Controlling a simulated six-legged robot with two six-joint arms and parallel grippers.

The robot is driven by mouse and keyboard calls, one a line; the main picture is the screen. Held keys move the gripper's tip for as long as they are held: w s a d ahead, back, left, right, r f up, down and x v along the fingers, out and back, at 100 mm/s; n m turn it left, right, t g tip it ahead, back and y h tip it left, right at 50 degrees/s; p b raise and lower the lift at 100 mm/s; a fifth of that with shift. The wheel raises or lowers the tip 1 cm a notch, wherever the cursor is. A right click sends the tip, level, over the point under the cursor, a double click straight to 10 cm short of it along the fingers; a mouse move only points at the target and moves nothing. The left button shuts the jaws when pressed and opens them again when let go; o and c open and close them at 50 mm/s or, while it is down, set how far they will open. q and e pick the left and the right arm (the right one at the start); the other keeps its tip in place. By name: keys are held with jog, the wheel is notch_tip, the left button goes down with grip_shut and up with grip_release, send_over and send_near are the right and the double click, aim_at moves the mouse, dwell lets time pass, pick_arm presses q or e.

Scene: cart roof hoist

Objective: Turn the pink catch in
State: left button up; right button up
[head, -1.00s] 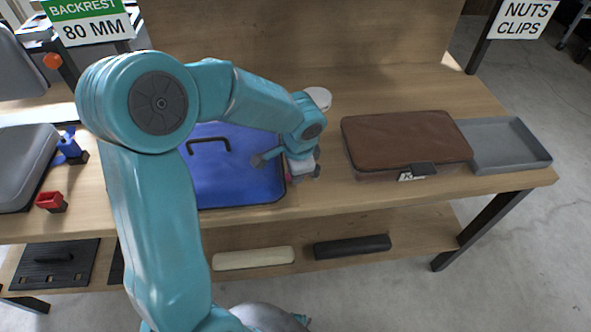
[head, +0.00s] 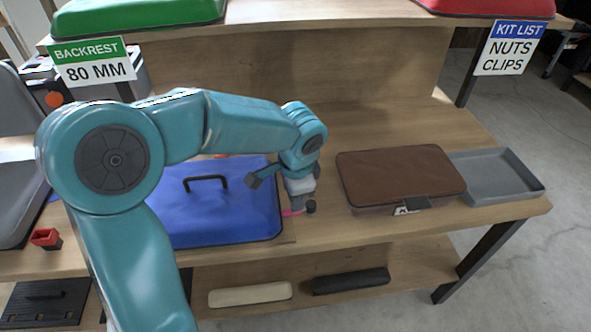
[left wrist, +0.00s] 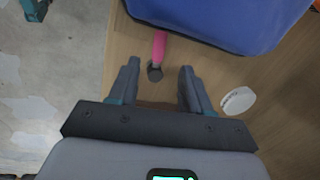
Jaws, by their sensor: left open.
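The pink catch (head: 291,212) lies on the bench at the front right corner of the blue lid (head: 225,228). In the left wrist view the catch is a pink bar (left wrist: 159,46) with a dark round end (left wrist: 154,72). My left gripper (left wrist: 160,68) is open, one finger on each side of the dark end, with gaps on both sides. In the head view the gripper (head: 302,208) points down at the catch and partly hides it. I cannot tell its exact height. My right gripper is not in view.
A brown-lidded case (head: 400,172) and a grey tray (head: 505,173) stand to the right. A white disc (left wrist: 238,101) lies near the gripper. A red block (head: 46,238) is at the left. The lower shelf holds a cream bar (head: 250,294) and a dark bar (head: 350,281).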

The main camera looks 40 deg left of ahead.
pick_arm(q)
notch_tip(320, 180, up, 9)
jog(key=d, duration=0.1)
jog(key=shift+s+d+p, duration=0.25)
jog(key=shift+s+p, duration=0.2)
